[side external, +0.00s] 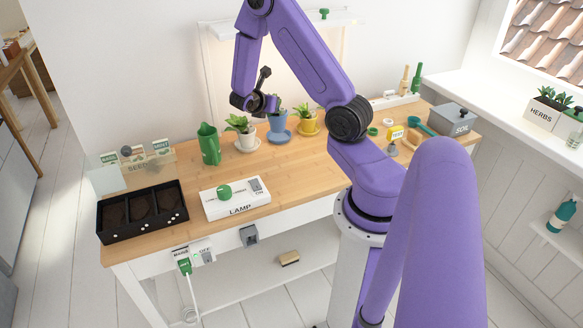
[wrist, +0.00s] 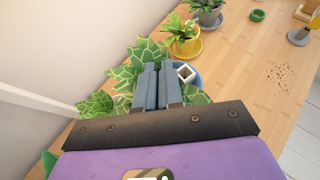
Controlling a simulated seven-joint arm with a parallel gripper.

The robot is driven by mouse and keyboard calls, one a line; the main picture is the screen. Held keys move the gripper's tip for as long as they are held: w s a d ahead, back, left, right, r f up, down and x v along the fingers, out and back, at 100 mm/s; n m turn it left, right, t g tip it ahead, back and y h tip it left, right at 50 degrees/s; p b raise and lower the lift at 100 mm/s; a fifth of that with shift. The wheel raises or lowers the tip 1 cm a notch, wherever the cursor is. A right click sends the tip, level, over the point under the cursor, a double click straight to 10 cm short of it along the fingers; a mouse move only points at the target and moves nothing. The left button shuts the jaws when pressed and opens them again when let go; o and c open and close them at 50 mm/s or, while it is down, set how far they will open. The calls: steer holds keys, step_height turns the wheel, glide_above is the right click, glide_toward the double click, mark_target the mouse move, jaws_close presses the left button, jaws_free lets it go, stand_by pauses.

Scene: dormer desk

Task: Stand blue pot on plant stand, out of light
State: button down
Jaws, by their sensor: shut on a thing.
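The blue pot (side external: 277,123) with a leafy plant stands upright at its blue saucer (side external: 279,137), toward the back of the desk. My gripper (side external: 273,105) is at the pot's top, among the leaves. In the wrist view its two fingers (wrist: 158,68) are close together between patterned green leaves (wrist: 127,75). They appear shut on the blue pot's rim, but leaves and fingers hide the contact. A small white square marker (wrist: 185,73) shows beside the fingers. I cannot make out for certain a plant stand in either view.
A white pot (side external: 246,141) and a yellow pot (side external: 308,123) stand close on either side. A green jug (side external: 209,145) is farther left. The lamp switch box (side external: 235,199) and black seed tray (side external: 143,212) are in front. A lit panel stands behind the plants.

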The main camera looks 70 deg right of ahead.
steer(key=s+a+r+m+g+y, duration=0.25)
steer(key=s+a+m+g, duration=0.35)
steer(key=s+a, duration=1.1)
steer(key=w+d+f, duration=0.9)
steer(key=d+f, duration=0.1)
steer(key=f, duration=0.2)
steer(key=shift+w+f+h, duration=0.15)
steer(key=shift+f+h, duration=0.15)
steer(key=shift+h, duration=0.05)
steer(key=shift+f, duration=0.1)
steer(key=c, duration=1.3)
jaws_free()
